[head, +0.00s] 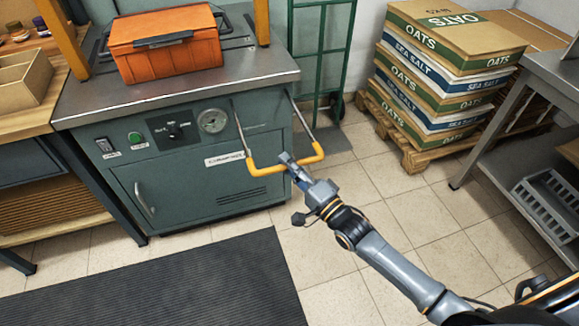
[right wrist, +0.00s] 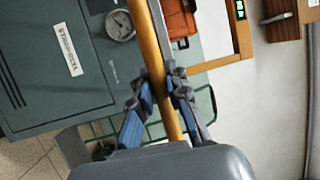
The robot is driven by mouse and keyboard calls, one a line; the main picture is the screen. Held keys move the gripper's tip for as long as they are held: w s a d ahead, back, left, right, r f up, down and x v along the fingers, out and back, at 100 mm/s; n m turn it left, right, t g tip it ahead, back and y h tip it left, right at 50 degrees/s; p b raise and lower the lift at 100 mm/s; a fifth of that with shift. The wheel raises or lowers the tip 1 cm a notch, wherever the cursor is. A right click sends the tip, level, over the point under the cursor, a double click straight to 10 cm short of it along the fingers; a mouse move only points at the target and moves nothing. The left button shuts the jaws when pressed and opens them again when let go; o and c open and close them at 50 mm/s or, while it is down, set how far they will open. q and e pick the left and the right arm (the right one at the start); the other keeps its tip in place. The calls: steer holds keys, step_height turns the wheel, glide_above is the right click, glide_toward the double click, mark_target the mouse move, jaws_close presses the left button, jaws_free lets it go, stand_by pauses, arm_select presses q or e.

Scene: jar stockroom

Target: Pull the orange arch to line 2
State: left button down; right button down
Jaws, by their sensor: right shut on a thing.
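The orange arch (head: 268,169) is a U-shaped yellow-orange bar at the front right of a grey-green machine (head: 185,165). Its ends join two steel rods that run back along the machine. My right gripper (head: 287,161) is shut on the bar near its middle. In the right wrist view, the bar (right wrist: 158,70) passes between the two blue-padded fingers of my right gripper (right wrist: 160,100). No numbered line can be made out in either view. My left gripper is not in view.
An orange case (head: 165,45) sits on the machine's steel top between two yellow posts. A pallet stacked with oats and sea salt sacks (head: 440,80) stands at the back right. A black mat (head: 160,285) lies in front. Tiled floor is free around my right arm.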

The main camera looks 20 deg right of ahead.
steer(key=shift+s+a+f, duration=0.1)
steer(key=shift+s+f, duration=0.05)
steer(key=shift+f, duration=0.05)
steer(key=c, duration=1.4)
jaws_free()
steer(key=shift+c, duration=0.2)
steer(key=shift+o, duration=0.7)
steer(key=shift+s+r, duration=0.1)
steer(key=shift+r, duration=0.05)
steer(key=shift+s+d, duration=0.15)
steer(key=shift+d, duration=0.05)
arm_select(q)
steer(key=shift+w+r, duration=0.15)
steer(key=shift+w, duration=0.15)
arm_select(e)
steer(key=v, duration=1.1)
steer(key=shift+s, duration=0.3)
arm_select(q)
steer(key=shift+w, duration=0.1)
